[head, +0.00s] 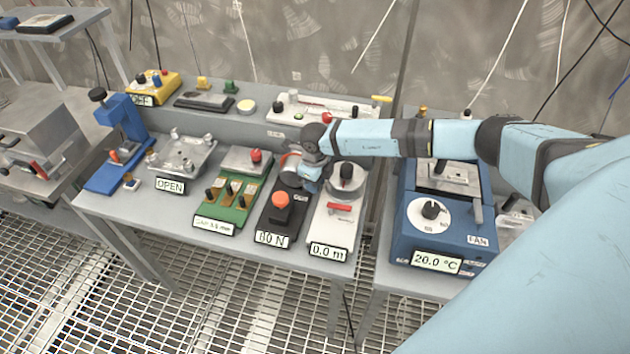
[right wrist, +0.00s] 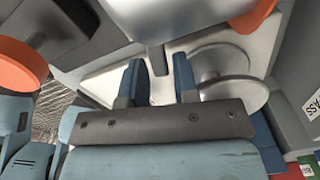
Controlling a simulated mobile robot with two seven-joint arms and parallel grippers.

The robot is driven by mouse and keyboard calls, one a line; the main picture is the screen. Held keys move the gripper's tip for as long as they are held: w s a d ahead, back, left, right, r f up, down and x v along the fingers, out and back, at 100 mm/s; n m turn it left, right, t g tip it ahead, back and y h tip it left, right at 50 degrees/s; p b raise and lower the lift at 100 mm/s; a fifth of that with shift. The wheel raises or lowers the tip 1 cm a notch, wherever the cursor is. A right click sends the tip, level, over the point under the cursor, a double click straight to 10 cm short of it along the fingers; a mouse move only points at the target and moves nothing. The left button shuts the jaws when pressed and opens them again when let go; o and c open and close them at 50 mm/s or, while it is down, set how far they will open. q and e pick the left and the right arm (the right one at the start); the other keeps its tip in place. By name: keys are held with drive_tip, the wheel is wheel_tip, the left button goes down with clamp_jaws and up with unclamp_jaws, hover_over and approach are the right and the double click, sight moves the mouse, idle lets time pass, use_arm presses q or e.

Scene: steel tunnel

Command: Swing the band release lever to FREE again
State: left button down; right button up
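My right gripper (head: 312,172) is low over the table between the black unit marked 80 N and the white unit marked 0.0 m. In the right wrist view my right gripper (right wrist: 158,72) has its two blue fingers apart. A narrow dark grey piece (right wrist: 157,58) shows between the fingertips; I cannot tell whether they touch it, or whether it is the band release lever. The white unit (head: 327,233) has a grey round drum with a dark knob (head: 346,172) and a red bar (head: 340,207). No FREE marking is readable. My left gripper is out of view.
An orange knob (head: 281,201) on the black unit stands close to the gripper, also at left in the right wrist view (right wrist: 20,65). A green-based unit (head: 225,207) is further left. A blue box marked 20.0 °C (head: 450,240) stands at right beneath my right arm.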

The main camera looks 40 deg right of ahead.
sight(302, 199)
clamp_jaws()
drive_tip(key=shift+a+m, duration=0.1)
drive_tip(key=shift+m, duration=0.2)
drive_tip(key=m, duration=0.1)
drive_tip(key=a+m, duration=0.1)
drive_tip(key=m, duration=0.3)
drive_tip(key=shift+s+a+p, duration=0.2)
drive_tip(key=shift+a+p, duration=0.05)
drive_tip(key=shift+p, duration=0.1)
drive_tip(key=m, duration=0.2)
drive_tip(key=a+m, duration=0.1)
drive_tip(key=m, duration=0.2)
drive_tip(key=shift+w+a+p, duration=0.1)
drive_tip(key=shift+w+p, duration=0.1)
drive_tip(key=shift+p, duration=0.1)
drive_tip(key=shift+w+a+m+p, duration=0.2)
drive_tip(key=shift+a+m, duration=0.05)
drive_tip(key=shift+m, duration=0.9)
drive_tip(key=shift+w+a+m+p, duration=0.2)
drive_tip(key=shift+m, duration=0.95)
